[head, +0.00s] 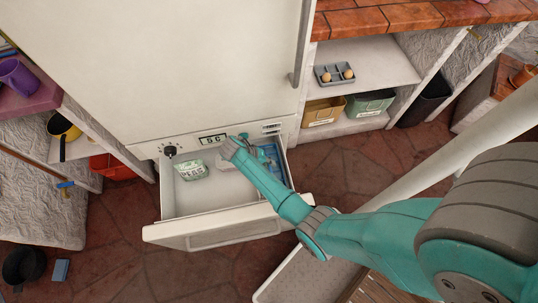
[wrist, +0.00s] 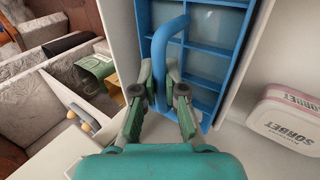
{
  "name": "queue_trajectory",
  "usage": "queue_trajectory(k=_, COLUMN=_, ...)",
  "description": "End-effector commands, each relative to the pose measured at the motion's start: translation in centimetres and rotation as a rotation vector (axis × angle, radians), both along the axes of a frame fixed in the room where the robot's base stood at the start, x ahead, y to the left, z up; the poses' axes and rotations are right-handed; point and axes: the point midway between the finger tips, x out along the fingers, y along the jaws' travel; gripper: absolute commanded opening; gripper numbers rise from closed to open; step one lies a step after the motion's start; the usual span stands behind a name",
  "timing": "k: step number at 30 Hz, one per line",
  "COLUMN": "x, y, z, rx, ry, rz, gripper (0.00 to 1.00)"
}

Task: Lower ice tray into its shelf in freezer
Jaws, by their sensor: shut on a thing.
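The blue ice tray (wrist: 200,52) has several compartments and a raised loop handle (wrist: 160,45). In the wrist view, my gripper (wrist: 163,85) is shut on this handle, with a finger on each side. In the head view, the tray (head: 273,162) shows at the right end of the open freezer drawer (head: 215,212), partly behind my arm. My fingertips are hidden there. The tray lies within the drawer's outline. I cannot tell whether its underside touches anything.
A bag of peas (head: 193,170) lies in the drawer's left part. A sorbet tub (wrist: 285,120) stands beside the tray. The white freezer front (head: 150,60) rises behind the drawer. A grey egg holder (head: 335,75) and bins (head: 323,111) occupy the shelves at right.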

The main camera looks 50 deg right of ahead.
Motion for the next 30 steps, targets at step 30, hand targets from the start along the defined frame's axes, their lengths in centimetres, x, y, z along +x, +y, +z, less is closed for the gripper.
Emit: queue_trajectory(k=30, x=1.2, y=1.6, z=2.8, rx=0.000, ry=-0.003, rz=0.003, gripper=0.40)
